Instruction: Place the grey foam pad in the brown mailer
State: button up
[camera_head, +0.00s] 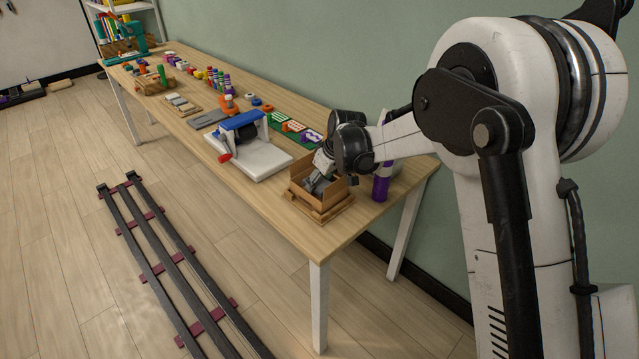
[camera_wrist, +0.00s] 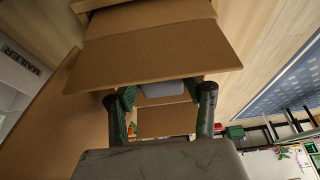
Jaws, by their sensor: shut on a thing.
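The brown mailer (camera_head: 334,197) is an open cardboard box with raised flaps, near the right end of the long table. My gripper (camera_head: 318,184) reaches down into its opening. In the wrist view, my gripper (camera_wrist: 162,97) has its two dark fingers on either side of the grey foam pad (camera_wrist: 167,89), shut on it. Brown cardboard panels of the mailer (camera_wrist: 150,52) surround the fingers, and one panel covers part of the pad and fingertips. I cannot tell whether the pad touches the mailer's floor.
A purple cylinder (camera_head: 381,184) stands close to the right of the mailer. A white-based device with a blue frame (camera_head: 262,158) stands to its left. Several small coloured parts lie farther along the table (camera_head: 290,220). The table's front edge is near the mailer.

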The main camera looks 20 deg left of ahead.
jog(key=shift+f, duration=0.25)
jog(key=shift+f+b, duration=0.35)
jog(key=shift+f, duration=0.05)
jog(key=shift+f, duration=0.25)
jog(key=o, duration=0.5)
jog(key=shift+c, duration=0.2)
jog(key=shift+r, duration=0.2)
